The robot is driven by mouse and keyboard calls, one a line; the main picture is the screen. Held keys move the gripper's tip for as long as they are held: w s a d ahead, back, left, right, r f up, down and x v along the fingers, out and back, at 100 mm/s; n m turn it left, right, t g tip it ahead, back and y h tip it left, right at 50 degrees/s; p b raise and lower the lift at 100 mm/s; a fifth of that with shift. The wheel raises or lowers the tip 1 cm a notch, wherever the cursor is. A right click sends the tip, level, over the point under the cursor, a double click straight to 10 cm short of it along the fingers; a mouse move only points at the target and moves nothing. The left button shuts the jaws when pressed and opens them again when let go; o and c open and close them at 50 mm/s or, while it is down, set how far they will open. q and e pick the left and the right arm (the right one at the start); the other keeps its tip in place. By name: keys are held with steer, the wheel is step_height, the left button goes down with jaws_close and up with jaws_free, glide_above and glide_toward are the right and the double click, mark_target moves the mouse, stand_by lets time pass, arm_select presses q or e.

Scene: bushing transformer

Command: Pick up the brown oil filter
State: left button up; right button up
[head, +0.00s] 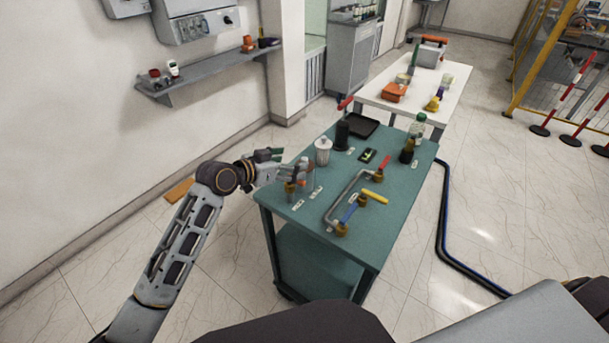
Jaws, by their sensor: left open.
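My left gripper (284,164) reaches in from the left over the near-left corner of the green table (385,210). Its jaws are open, with no object visible between them. Just below and beside the fingers stands a small brownish item (290,187); it is partly hidden by the gripper, and I cannot tell for sure that it is the brown oil filter. A white lidded canister (322,152) and a black cylinder (342,136) stand upright further back. A dark bottle-like item (407,151) stands near the right edge. My right gripper is not in view.
A bent grey pipe (345,193) with blue and red handled valves and a yellow tool (375,196) lie on the table. A black tray (360,125) is at its back. A white table (457,104) stands beyond. A wall shelf (205,77) is at left.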

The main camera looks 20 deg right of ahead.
mark_target(302, 160)
arm_select(q)
steer(key=shift+x, duration=2.35)
steer(key=c, duration=1.5)
steer(key=shift+r, duration=0.1)
steer(key=shift+c, duration=0.2)
step_height(302, 160, up, 18)
